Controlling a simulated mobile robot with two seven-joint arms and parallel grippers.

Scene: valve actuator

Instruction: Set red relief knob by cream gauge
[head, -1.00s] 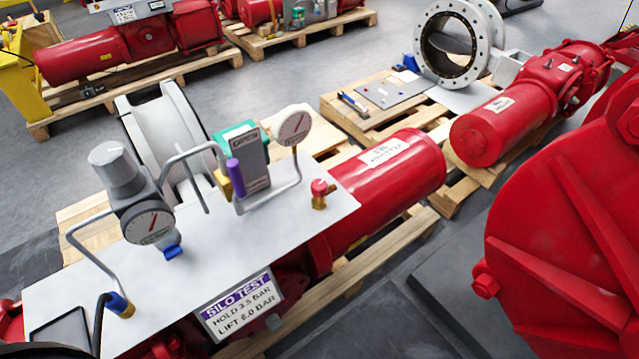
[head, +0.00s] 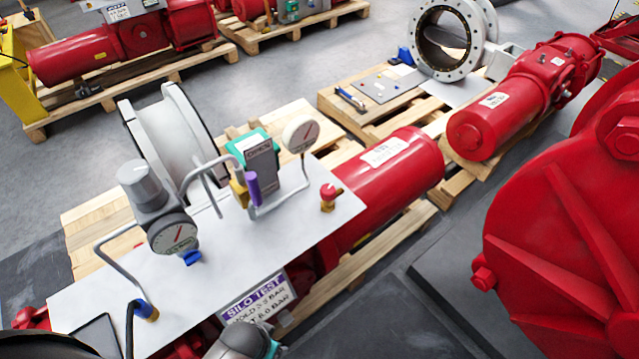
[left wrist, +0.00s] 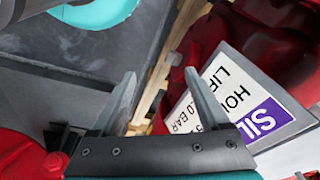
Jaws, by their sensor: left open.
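The red relief knob (head: 328,191) sits on a small brass fitting near the right end of the grey plate (head: 240,250). The cream gauge (head: 300,134) stands on a bent pipe just behind and left of it; its red needle shows but its scale is too small to read. My right gripper is not seen.
A grey regulator (head: 140,180) with a second gauge (head: 173,234) stands at the plate's left. A purple-handled valve (head: 253,188) and bent pipes stand left of the cream gauge. A large red housing (head: 560,220) fills the right. The space above the plate's front right is clear.

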